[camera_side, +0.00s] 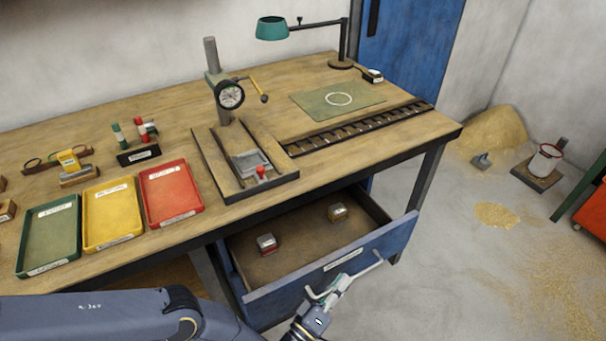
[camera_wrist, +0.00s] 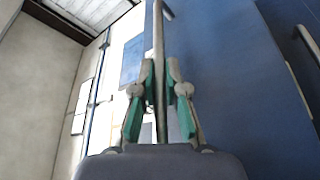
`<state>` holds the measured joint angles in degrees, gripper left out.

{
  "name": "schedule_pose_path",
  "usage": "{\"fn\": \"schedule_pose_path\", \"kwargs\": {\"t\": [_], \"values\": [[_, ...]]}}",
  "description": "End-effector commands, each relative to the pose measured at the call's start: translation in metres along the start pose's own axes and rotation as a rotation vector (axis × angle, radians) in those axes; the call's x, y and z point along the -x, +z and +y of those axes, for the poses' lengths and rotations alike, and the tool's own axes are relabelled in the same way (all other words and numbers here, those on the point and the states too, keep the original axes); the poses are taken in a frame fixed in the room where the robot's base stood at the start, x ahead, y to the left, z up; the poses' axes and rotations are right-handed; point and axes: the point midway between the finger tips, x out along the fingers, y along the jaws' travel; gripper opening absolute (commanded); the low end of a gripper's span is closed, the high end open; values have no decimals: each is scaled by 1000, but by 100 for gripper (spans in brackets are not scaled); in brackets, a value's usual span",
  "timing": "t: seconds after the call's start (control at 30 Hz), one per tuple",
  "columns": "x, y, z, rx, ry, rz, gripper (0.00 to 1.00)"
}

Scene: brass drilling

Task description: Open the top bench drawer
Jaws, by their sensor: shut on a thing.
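The top bench drawer (camera_side: 375,248) is blue-fronted and stands well out from under the bench, with its wooden inside in view. A pale bar handle (camera_side: 363,272) runs along its front, below a white label. My gripper (camera_side: 328,291) is at the left part of this handle, shut on it. In the wrist view the handle (camera_wrist: 158,35) runs up between the fingers of my gripper (camera_wrist: 159,95), beside the blue drawer front (camera_wrist: 225,90).
The wooden bench (camera_side: 300,95) carries green (camera_side: 50,236), yellow (camera_side: 112,214) and red (camera_side: 170,193) trays, a dial-gauge stand (camera_side: 228,95) and a lamp (camera_side: 272,28). A bench leg (camera_side: 428,175) stands right of the drawer. The floor in front is mostly clear, with scattered shavings (camera_side: 497,215) at right.

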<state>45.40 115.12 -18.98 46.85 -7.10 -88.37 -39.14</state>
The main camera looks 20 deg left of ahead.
Motion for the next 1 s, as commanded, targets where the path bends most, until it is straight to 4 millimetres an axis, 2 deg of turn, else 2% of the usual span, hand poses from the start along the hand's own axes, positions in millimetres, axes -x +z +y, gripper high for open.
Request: {"fn": "schedule_pose_path", "kwargs": {"t": [0.1, 0.3, 0.5, 0.87, 0.9, 1.0], "values": [[9, 18, 12, 1, 0, -1, 0], [17, 37, 25, 0, -2, 0, 0], [20, 45, 31, -1, -2, 0, 0], [20, 46, 31, -1, -3, 0, 0], [20, 46, 31, -1, -3, 0, 15], [20, 45, 31, -1, -2, 0, 23]]}}
